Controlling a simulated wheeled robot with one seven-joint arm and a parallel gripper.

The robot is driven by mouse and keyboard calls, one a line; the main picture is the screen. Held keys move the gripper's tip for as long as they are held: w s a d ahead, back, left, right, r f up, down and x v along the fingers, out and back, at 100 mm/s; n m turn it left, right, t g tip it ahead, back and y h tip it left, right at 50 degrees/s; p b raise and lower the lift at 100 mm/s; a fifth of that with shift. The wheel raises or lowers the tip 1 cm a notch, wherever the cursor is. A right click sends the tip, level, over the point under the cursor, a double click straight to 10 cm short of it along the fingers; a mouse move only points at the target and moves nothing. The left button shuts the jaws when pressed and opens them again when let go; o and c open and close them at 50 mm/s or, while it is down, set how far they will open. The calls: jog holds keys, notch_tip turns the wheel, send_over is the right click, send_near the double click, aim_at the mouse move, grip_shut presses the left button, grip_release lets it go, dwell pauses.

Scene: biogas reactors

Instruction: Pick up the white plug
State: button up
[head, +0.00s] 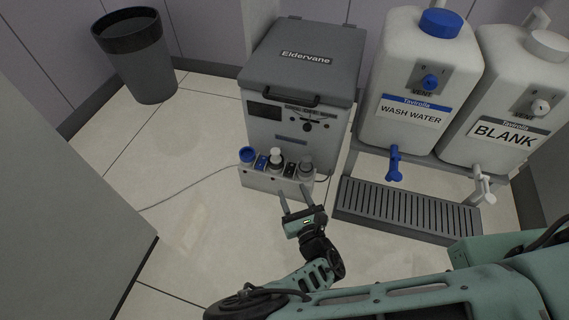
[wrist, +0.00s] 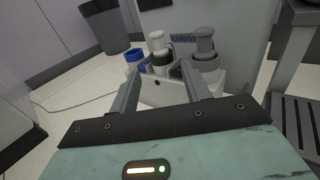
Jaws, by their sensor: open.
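The white plug (head: 276,154) stands upright in the middle of a small light-grey holder (head: 262,183), between a blue-topped plug (head: 246,155) and a grey plug (head: 306,164). In the wrist view the white plug (wrist: 157,42) shows beyond the fingertips, with the blue one at its left and the grey one at its right. My gripper (head: 295,189) is open and empty, just in front of the holder. In the wrist view its two fingers (wrist: 160,70) point toward the holder, apart from the white plug. The plugs' lower ends are hidden in the holder.
A grey Eldervane box (head: 306,65) stands right behind the holder. Wash water (head: 417,80) and blank (head: 510,100) tanks stand at the right above a grated tray (head: 405,212). A bin (head: 140,60) is at the back left. A thin cable crosses the clear floor.

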jog(key=b, duration=0.5)
send_near(274, 150)
jog(key=w, duration=0.1)
jog(key=w+f, duration=0.1)
jog(key=w, duration=0.1)
jog(key=w+f, duration=0.1)
jog(key=w, duration=0.1)
jog(key=shift+w+a+f, duration=0.15)
jog(key=shift+w+a, duration=0.05)
jog(key=shift+a, duration=0.2)
jog(key=shift+w+a, duration=0.2)
jog(key=shift+w, duration=0.35)
jog(key=b+x, duration=0.3)
jog(key=x, duration=0.1)
jog(key=shift+w+a, duration=0.25)
jog(key=shift+w+r, duration=0.25)
grip_shut()
